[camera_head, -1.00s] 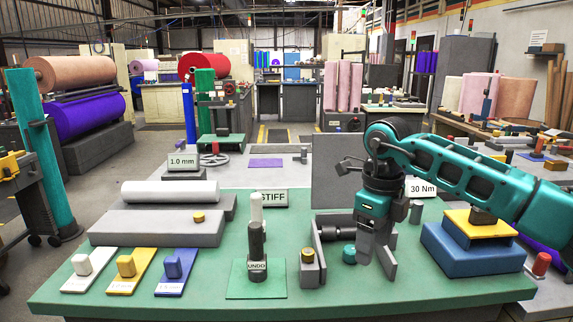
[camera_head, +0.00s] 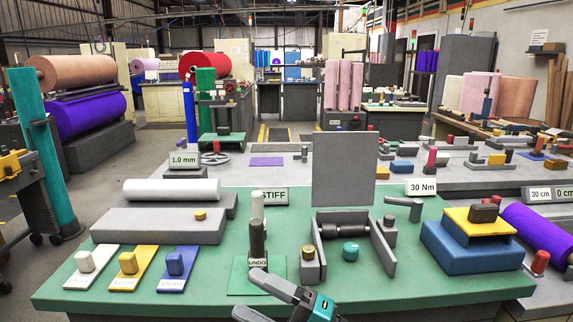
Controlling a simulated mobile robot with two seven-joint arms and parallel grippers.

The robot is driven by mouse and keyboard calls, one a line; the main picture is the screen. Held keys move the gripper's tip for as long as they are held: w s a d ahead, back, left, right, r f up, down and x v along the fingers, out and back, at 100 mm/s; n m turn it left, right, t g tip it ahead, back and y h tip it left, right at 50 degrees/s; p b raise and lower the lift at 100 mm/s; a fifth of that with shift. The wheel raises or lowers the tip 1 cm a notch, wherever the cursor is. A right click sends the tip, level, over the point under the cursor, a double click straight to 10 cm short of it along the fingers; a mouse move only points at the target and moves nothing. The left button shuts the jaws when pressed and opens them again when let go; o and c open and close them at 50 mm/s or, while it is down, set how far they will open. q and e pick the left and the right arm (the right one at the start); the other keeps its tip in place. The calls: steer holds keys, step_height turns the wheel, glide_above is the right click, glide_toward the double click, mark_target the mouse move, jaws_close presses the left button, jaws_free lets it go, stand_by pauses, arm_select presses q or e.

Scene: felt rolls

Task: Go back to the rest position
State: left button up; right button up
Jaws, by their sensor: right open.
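My right gripper (camera_head: 247,293) is low at the front edge of the green-topped table (camera_head: 100,300). Its two grey fingers point left and stand apart, with nothing between them. Its teal body (camera_head: 321,306) is cut off by the bottom of the picture. The upper finger shows in front of the green pad (camera_head: 240,287) that bears the dark UNDO post (camera_head: 257,240). I cannot tell whether they touch. My left gripper is out of view.
A grey fixture (camera_head: 380,246) with a dark roller stands right of centre, a teal knob (camera_head: 350,251) before it. A blue block with a yellow top (camera_head: 470,222) sits at the right. White, yellow and blue tabbed plates (camera_head: 177,270) lie at the left.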

steer(key=d+f+m+t+h, duration=1)
steer(key=d+f+m+h, duration=0.25)
steer(key=m, duration=0.65)
steer(key=s+d+f+m+g+h, duration=0.6)
steer(key=s+d+f, duration=0.3)
steer(key=s+f, duration=0.4)
steer(key=shift+s+d+f+m, duration=0.3)
steer(key=shift+f+m, duration=0.2)
steer(key=shift+m, duration=0.4)
steer(key=shift+w, duration=0.15)
